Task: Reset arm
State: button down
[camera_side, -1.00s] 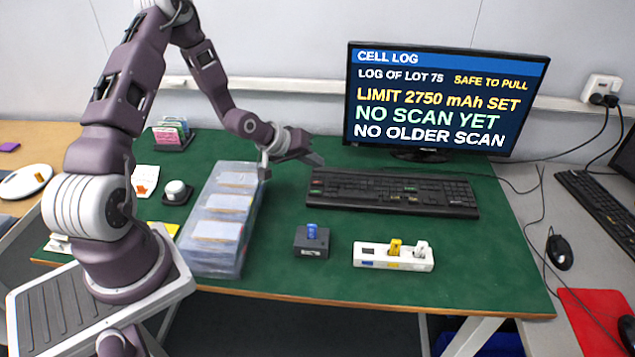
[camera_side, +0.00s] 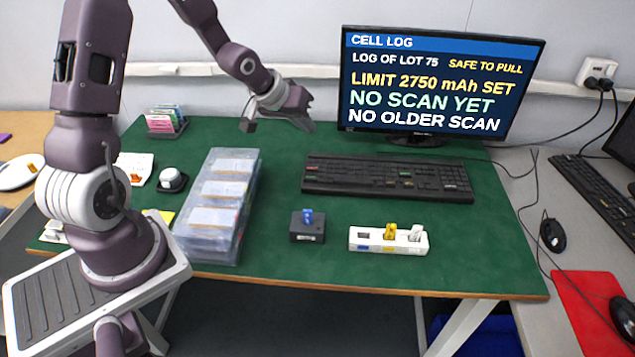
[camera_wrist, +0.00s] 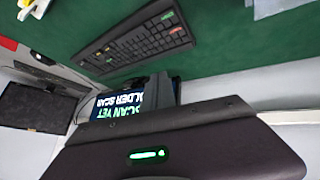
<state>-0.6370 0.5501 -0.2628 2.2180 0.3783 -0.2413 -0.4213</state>
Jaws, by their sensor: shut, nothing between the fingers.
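My gripper (camera_side: 308,122) is raised above the back of the green table, left of the monitor and behind the keyboard. It is shut and holds nothing. In the wrist view, the dark gripper body with a green light (camera_wrist: 148,155) fills the bottom, and its fingers partly cover the monitor. The monitor (camera_side: 440,80) reads "CELL LOG", "LOG OF LOT 75", "SAFE TO PULL", "LIMIT 2750 mAh SET", "NO SCAN YET" and "NO OLDER SCAN".
On the green table (camera_side: 400,270) are a clear case of pouches (camera_side: 218,195), a dark block with a blue piece (camera_side: 307,228), a white holder with yellow and white pieces (camera_side: 365,244), a keyboard (camera_side: 385,178), a card rack (camera_side: 165,124) and a round white knob (camera_side: 172,180).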

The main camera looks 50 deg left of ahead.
jog(key=s+d+r+m+g+y, duration=0.1)
jog(key=s+d+r+m, duration=0.1)
jog(key=s+d+r, duration=0.35)
jog(key=s+d+r+m, duration=0.1)
jog(key=s+d+r, duration=0.2)
jog(key=s+r, duration=0.45)
jog(key=s+d+r+m, duration=0.1)
jog(key=s+d+r, duration=0.1)
jog(key=s, duration=0.5)
jog(key=s+d+r+m+h, duration=0.1)
jog(key=s+d, duration=0.3)
jog(key=s, duration=0.4)
jog(key=shift+s+r+g+h, duration=0.15)
jog(key=shift+r+g+h, duration=0.15)
jog(key=shift+r+g, duration=0.1)
